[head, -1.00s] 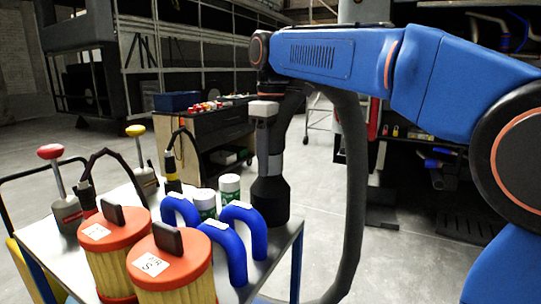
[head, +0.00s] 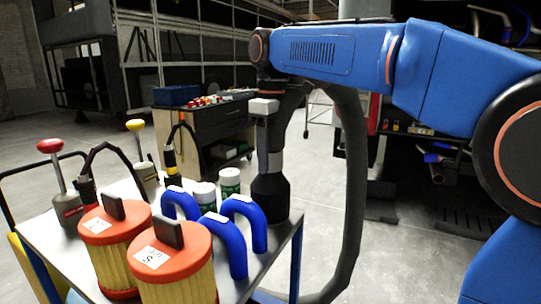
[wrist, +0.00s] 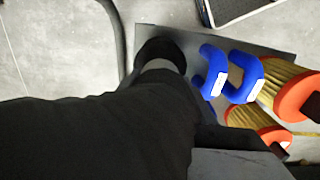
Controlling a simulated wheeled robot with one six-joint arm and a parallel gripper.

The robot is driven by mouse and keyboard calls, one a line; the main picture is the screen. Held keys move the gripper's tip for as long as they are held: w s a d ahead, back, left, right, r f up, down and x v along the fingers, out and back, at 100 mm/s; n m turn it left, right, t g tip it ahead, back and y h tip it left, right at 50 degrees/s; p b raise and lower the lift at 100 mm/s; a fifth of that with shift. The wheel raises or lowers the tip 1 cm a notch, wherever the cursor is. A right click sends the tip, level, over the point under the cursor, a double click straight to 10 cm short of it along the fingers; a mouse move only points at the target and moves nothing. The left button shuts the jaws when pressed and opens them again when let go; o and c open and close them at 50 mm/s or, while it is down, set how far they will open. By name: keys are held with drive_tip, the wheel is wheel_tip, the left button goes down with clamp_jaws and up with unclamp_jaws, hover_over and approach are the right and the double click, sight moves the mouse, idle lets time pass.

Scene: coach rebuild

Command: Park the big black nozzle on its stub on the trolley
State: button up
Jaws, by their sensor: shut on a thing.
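The big black nozzle (head: 270,195) hangs nearly upright, wide end down, over the right back corner of the trolley (head: 283,240). A grey band shows above its wide end. My gripper (head: 264,132) is shut on its upper part. In the wrist view the nozzle (wrist: 110,130) fills the lower left, its dark far end against the trolley top (wrist: 215,38). I cannot see the stub; the nozzle may cover it. I cannot tell whether the nozzle touches the trolley. A thick dark hose (head: 353,190) loops down to its right.
Orange-topped filters (head: 172,250) are at the front. Red-knobbed (head: 50,146) and yellow-knobbed (head: 135,125) tools stand farther left.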

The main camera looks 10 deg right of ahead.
sight(271, 144)
drive_tip(key=shift+f, duration=0.9)
drive_tip(key=o, duration=1.8)
drive_tip(key=shift+f, duration=0.1)
drive_tip(key=shift+c, duration=0.2)
drive_tip(key=shift+s+d+r, duration=0.1)
drive_tip(key=shift+r, duration=3.95)
